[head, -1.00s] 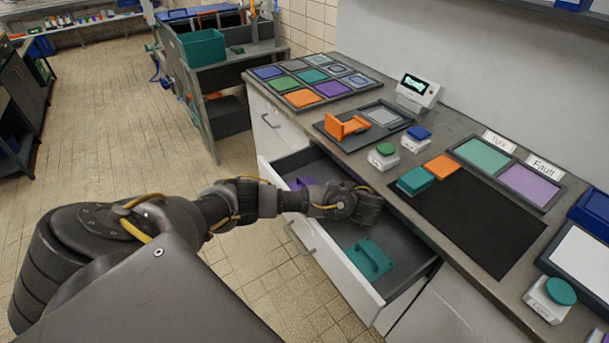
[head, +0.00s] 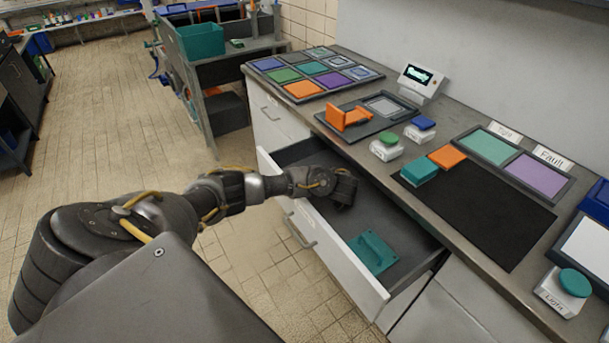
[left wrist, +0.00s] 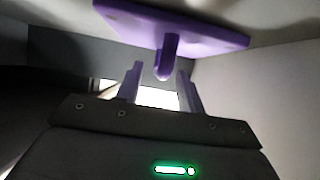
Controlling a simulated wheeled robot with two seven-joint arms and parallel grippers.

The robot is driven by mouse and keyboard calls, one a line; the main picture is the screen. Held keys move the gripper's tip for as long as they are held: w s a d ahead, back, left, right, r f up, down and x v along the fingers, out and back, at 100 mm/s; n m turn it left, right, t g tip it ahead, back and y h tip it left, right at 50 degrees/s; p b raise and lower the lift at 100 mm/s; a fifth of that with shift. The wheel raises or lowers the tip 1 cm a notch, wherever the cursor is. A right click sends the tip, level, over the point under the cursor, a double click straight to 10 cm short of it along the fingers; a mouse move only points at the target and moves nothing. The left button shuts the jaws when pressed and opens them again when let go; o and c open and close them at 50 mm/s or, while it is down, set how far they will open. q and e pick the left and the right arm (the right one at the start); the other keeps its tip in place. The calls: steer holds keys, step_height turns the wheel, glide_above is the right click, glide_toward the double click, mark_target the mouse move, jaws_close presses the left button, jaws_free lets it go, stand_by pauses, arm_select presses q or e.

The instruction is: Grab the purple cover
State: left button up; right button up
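The purple cover (left wrist: 170,25) shows in the left wrist view as a flat plate with a rounded handle pointing toward my left gripper (left wrist: 158,78). The two fingers are apart, and the handle's end is near the gap between their tips. I see no contact. In the head view my left gripper (head: 343,190) is inside the open drawer (head: 325,246), towards its far left part. My arm hides the purple cover there. My right gripper is not in view.
Above, the counter holds an orange cover (head: 348,117) on a dark plate, a black mat (head: 478,215) and button boxes. The counter's edge overhangs the drawer's back side.

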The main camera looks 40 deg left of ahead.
arm_select(q)
steer(key=shift+w+a+f, duration=0.1)
steer(key=shift+a+f, duration=0.1)
steer(key=shift+a, duration=0.1)
jaws_close()
